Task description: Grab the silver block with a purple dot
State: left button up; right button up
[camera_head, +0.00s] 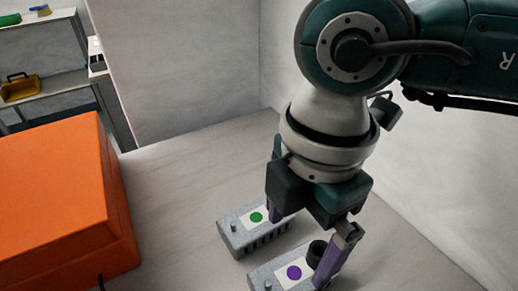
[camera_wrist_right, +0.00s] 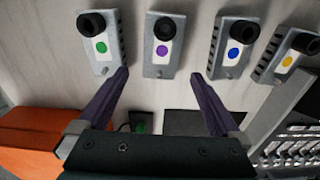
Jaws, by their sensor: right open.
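The silver block with a purple dot (camera_head: 271,277) lies on the pale table at the bottom of the head view, partly cut off by the frame edge. It also shows upper middle in the right wrist view (camera_wrist_right: 161,68), with a black round part on one end. My right gripper (camera_head: 310,240) is open, its purple fingers apart and pointing down. In the right wrist view the fingertips (camera_wrist_right: 160,75) lie on either side of the purple-dot block's near end, with nothing held. In the head view one finger overlaps this block; contact cannot be told. My left gripper is not in view.
A silver block with a green dot (camera_head: 237,228) lies beside it, close to the other finger. Blocks with a blue dot (camera_wrist_right: 232,65) and a yellow dot (camera_wrist_right: 285,62) continue the row. A large orange box (camera_head: 60,200) stands at left. Walls bound the table behind.

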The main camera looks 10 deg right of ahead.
aim_at(296, 272)
jog(key=shift+w+d+f, duration=0.45)
jog(key=shift+d+f, duration=0.05)
jog(key=shift+d, duration=0.1)
jog(key=f, duration=0.3)
jog(key=shift+s+a+f+b, duration=0.2)
jog(key=shift+s+f+b, duration=0.1)
notch_tip(296, 272, down, 6)
jog(key=shift+s+d+r+b, duration=0.1)
jog(key=shift+b, duration=0.45)
jog(key=shift+c, duration=0.2)
grip_shut()
jog(key=shift+r, duration=0.1)
